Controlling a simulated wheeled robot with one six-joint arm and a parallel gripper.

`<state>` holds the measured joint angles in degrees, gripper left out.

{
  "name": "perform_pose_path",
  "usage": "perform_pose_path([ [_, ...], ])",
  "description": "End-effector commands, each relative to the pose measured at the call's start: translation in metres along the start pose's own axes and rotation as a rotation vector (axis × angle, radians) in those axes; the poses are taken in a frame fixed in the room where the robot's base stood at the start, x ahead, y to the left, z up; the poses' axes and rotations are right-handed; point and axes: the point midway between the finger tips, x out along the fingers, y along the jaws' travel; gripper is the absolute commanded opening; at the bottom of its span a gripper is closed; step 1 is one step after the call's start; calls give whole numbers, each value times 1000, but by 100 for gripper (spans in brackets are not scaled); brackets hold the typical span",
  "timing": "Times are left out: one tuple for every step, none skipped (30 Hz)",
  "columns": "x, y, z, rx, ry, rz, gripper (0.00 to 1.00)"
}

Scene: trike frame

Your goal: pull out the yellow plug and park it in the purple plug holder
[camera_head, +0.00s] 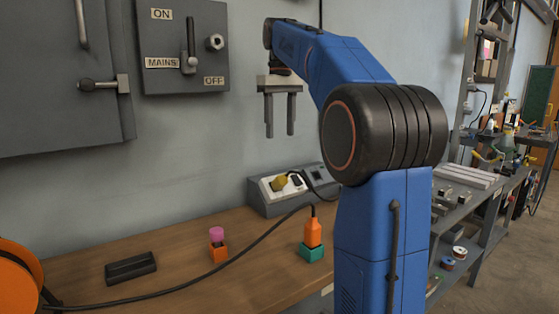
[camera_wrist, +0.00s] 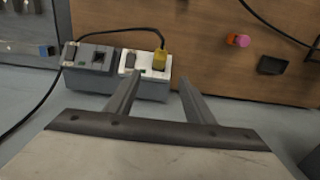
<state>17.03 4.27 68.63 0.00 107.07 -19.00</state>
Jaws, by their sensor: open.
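The yellow plug (camera_head: 279,183) sits in the white socket panel of a grey power box (camera_head: 262,205) against the wall. In the wrist view the yellow plug (camera_wrist: 159,61) is beyond the fingertips, with a black cord on it. My gripper (camera_head: 280,135) is above the box, fingers pointing down, apart and empty. In the wrist view my gripper (camera_wrist: 160,77) has nothing between its fingers. A pink-purple piece (camera_head: 216,234) stands on an orange block (camera_head: 219,253) on the bench. I cannot tell whether it is the purple plug holder; no other purple holder shows.
An orange plug (camera_head: 312,232) stands in a teal holder (camera_head: 313,253). A dark block (camera_head: 131,267) lies at the bench's left. A black cable crosses the bench (camera_head: 190,285). My arm hides part of the bench's right. A mains switch box (camera_head: 183,80) hangs on the wall.

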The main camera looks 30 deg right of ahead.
Motion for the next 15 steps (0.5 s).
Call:
perform_pose_path([
  [8, 0, 1, 0, -3, -1, 48],
  [12, 0, 1, 0, -2, -1, 48],
  [19, 0, 1, 0, -4, -1, 48],
  [24, 0, 1, 0, -3, -1, 48],
  [29, 0, 1, 0, -3, -1, 48],
  [35, 0, 1, 0, -3, -1, 48],
  [40, 0, 1, 0, -2, -1, 48],
  [45, -1, 1, 0, -2, -1, 48],
  [51, 0, 1, 0, -3, -1, 48],
  [56, 0, 1, 0, -2, -1, 48],
  [61, 0, 1, 0, -3, -1, 48],
  [68, 0, 1, 0, -2, -1, 48],
  [72, 0, 1, 0, -3, -1, 48],
  [78, 0, 1, 0, -3, -1, 48],
  [84, 0, 0, 0, -2, -1, 48],
])
